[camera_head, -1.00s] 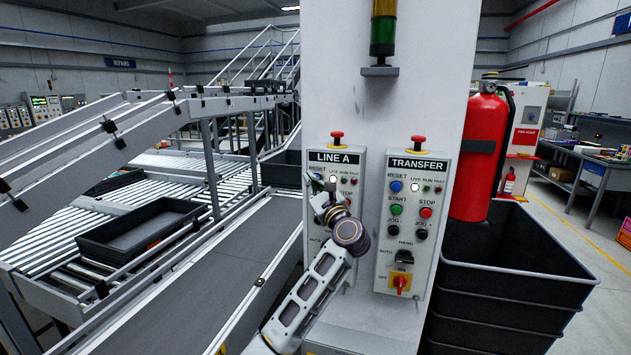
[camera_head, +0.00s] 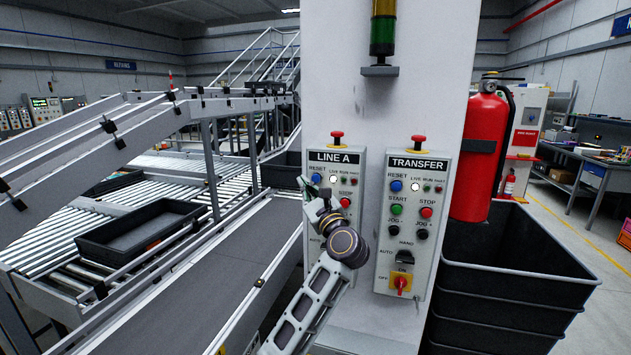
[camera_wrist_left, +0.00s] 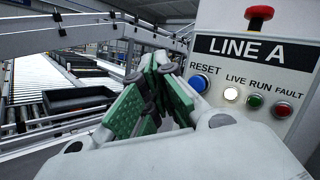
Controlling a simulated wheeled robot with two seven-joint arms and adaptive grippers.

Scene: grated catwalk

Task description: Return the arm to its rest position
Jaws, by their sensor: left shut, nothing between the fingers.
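My left gripper (camera_head: 306,183) is in front of the left edge of the LINE A panel (camera_head: 333,157) in the head view. Its arm rises from the bottom and hides the panel's lower part. In the wrist view the green-padded fingers (camera_wrist_left: 160,72) meet at their tips with nothing between them. They are left of the blue RESET button (camera_wrist_left: 199,83) and appear apart from the panel. The panel's LIVE lamp (camera_wrist_left: 231,94) is lit white. My right gripper is not in view.
The TRANSFER panel (camera_head: 413,225) is to the right on the same white column (camera_head: 350,90). A red extinguisher (camera_head: 481,155) and stacked black crates (camera_head: 515,270) stand further right. A conveyor belt (camera_head: 190,290) and a black tray (camera_head: 140,232) are on the left.

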